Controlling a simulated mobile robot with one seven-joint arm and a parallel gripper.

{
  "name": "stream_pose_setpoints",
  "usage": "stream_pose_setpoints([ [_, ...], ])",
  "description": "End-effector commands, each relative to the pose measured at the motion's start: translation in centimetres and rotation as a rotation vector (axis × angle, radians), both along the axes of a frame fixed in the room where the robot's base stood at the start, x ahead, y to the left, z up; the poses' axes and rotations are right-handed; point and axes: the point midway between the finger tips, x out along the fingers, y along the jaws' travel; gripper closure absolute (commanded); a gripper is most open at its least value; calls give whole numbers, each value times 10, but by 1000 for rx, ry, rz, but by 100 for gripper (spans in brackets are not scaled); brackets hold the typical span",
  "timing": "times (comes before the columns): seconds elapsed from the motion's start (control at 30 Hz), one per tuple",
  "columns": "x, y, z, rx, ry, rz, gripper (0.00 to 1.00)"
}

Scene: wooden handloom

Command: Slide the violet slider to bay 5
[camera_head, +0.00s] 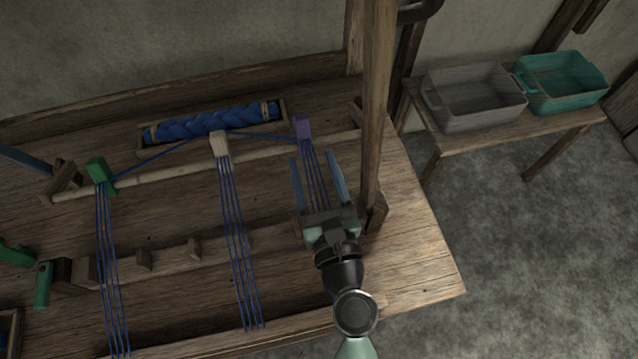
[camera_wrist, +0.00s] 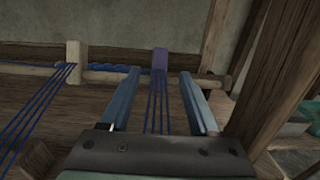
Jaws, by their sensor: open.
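The violet slider (camera_head: 303,127) sits near the right end of a pale wooden rod (camera_head: 270,146), with blue threads running down from it. It also shows in the wrist view (camera_wrist: 160,60), straight ahead between the fingers. My gripper (camera_head: 315,155) is open, its two blue fingers pointing toward the violet slider from the near side. The fingertips are short of the slider, and the threads pass between the fingers. A cream slider (camera_head: 220,144) is at the middle of the rod and a green slider (camera_head: 98,170) near its left end. I see no bay numbers.
An upright wooden post (camera_head: 376,110) stands just right of my gripper. A notched wooden bar (camera_head: 195,250) crosses the loom nearer me. A tray with a blue braid (camera_head: 212,124) lies behind the rod. Grey (camera_head: 475,98) and teal (camera_head: 562,82) bins stand on a side table.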

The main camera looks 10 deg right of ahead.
Motion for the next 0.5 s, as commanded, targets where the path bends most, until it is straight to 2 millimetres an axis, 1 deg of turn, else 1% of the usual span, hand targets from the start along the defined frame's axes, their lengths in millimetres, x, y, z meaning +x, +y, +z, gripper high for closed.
stream_pose_setpoints([
  [0.03, -9, 0, -2, 0, 1, -1, 38],
  [0.2, -27, 0, -1, -1, 1, -1, 38],
  [0.3, -32, 0, -1, 1, 0, 0, 38],
  [0.5, -34, 0, 1, 0, -1, 0, 38],
])
